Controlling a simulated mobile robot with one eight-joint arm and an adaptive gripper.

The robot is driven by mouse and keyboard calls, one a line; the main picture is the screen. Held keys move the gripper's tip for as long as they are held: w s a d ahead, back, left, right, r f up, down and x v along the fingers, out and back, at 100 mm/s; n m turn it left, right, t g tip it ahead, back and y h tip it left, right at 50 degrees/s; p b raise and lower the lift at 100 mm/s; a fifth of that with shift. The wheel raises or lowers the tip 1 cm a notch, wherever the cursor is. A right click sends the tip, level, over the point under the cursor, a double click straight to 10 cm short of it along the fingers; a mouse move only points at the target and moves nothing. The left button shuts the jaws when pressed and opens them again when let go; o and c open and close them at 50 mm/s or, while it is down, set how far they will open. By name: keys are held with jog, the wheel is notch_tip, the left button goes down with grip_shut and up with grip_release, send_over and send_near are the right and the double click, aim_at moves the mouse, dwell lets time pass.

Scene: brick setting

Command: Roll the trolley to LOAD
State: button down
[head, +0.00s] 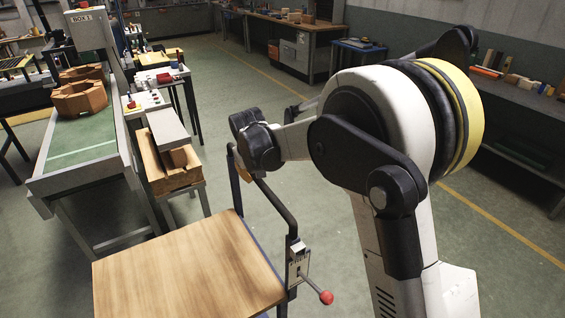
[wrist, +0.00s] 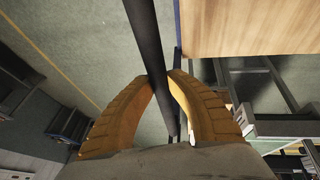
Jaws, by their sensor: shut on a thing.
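The trolley's wooden top (head: 185,265) fills the lower left of the head view. It also shows at the upper right of the wrist view (wrist: 250,25). The trolley's dark handle bar (head: 278,207) rises at its right side. A lever with a red knob (head: 326,297) sits by the foot of the handle. My gripper (wrist: 164,78) is shut on the handle bar, with the bar (wrist: 148,35) running between its two yellow fingers. In the head view my wrist largely hides the fingers. No LOAD marking can be made out.
A green-topped bench (head: 85,150) with brown blocks (head: 80,98) stands at the left. A small stand with a wooden block (head: 168,165) is just beyond the trolley. Workbenches (head: 290,40) line the back and right walls. Open floor (head: 240,85) lies ahead, with a yellow line.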

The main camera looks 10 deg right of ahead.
jog(key=s+a, duration=0.5)
jog(key=a, duration=0.8)
jog(key=s+a+p, duration=0.1)
jog(key=s+a, duration=0.3)
jog(key=a, duration=1)
jog(key=shift+s, duration=0.4)
jog(key=c, duration=1.3)
grip_release()
jog(key=shift+o, duration=0.2)
jog(key=shift+a, duration=0.1)
jog(key=shift+r, duration=0.1)
jog(key=v, duration=1.1)
jog(key=shift+s+r, duration=0.2)
jog(key=shift+r, duration=0.15)
